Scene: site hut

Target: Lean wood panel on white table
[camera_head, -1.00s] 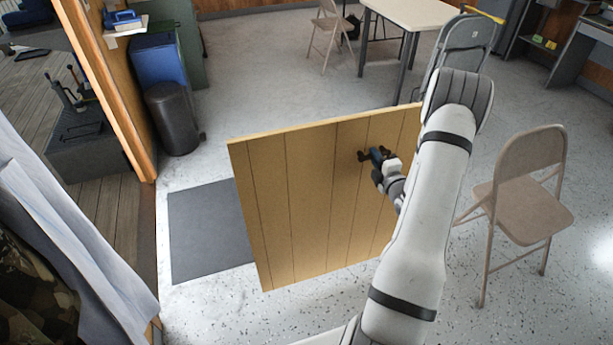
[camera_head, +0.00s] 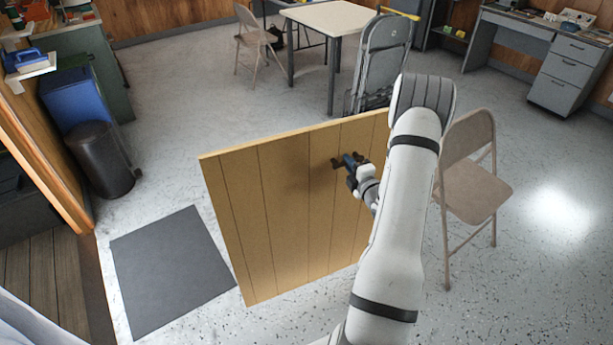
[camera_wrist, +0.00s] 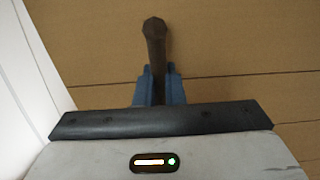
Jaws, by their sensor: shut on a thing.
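The wood panel (camera_head: 285,215) is a large square tan board with dark vertical grooves. It is held upright and slightly tilted in front of me, and my arm hides its right edge. My gripper (camera_head: 345,162) is at the panel's upper right. In the wrist view my gripper (camera_wrist: 159,88) has its blue fingers shut on a dark handle (camera_wrist: 155,45) that stands out from the panel (camera_wrist: 230,40). The white table (camera_head: 328,17) is at the back, beyond the panel, with a pale top and dark legs.
Folded grey chairs (camera_head: 382,62) stand at the table's right. One beige chair (camera_head: 468,170) is right of my arm, another (camera_head: 254,42) left of the table. A dark mat (camera_head: 170,270) and black bin (camera_head: 100,160) are at left. The floor between panel and table is clear.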

